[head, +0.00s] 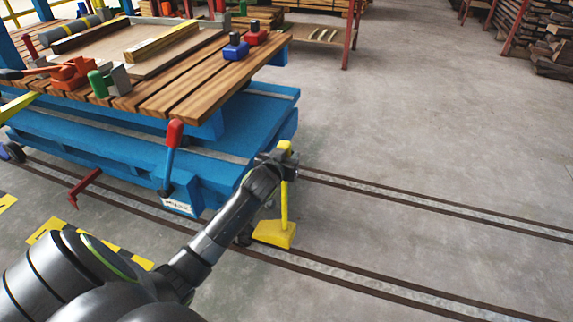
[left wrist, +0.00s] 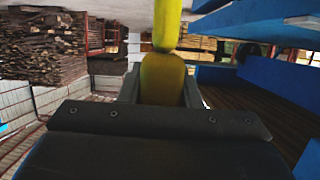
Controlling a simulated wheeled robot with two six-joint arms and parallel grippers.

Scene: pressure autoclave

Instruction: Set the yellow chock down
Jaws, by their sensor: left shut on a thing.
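The yellow chock (head: 274,235) has a wedge-shaped foot and an upright yellow handle. It stands out to the right of the blue cart (head: 225,172), and in the picture its foot overlaps the near floor rail. I cannot tell whether the foot touches the rail or floor. My left gripper (head: 283,161) is shut on the top of the handle. In the left wrist view the yellow handle (left wrist: 164,78) sits between the two fingers; the foot is hidden there. My right gripper is in neither view.
The cart carries wooden planks (head: 215,80) with blue and red clamps on top. A red-handled lever (head: 174,135) sticks up at its near side. Two rails (head: 420,196) run along the floor to the right. The concrete floor (head: 430,120) there is clear. Lumber stacks (head: 553,50) stand far right.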

